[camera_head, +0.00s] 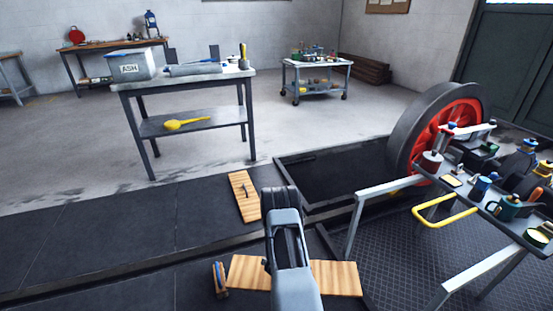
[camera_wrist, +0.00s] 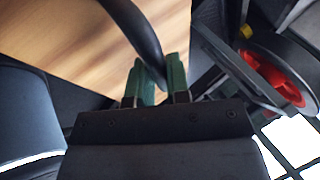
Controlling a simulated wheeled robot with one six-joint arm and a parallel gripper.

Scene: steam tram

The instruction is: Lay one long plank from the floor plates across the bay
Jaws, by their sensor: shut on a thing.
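A long light-wood plank (camera_head: 247,273) shows on both sides of my arm in the head view, near the bottom. Its middle is hidden by the arm. My gripper (camera_wrist: 158,78) has green jaws shut on a dark curved handle (camera_wrist: 136,28), close over the plank's wood (camera_wrist: 60,35) in the wrist view. The jaws are hidden in the head view. I cannot tell whether this plank is clear of the floor. A shorter plank (camera_head: 240,205) with a dark handle lies on the dark floor plates (camera_head: 140,225). The open dark bay (camera_head: 325,178) is beyond, right of the arm.
A red-spoked wheel (camera_head: 428,138) stands right of the bay. A metal bench (camera_head: 530,237) with mugs, tools and a yellow handle fills the right. A small wooden item (camera_head: 219,280) is left of the long plank. A grey worktable (camera_head: 183,84) stands behind. Floor plates at left are clear.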

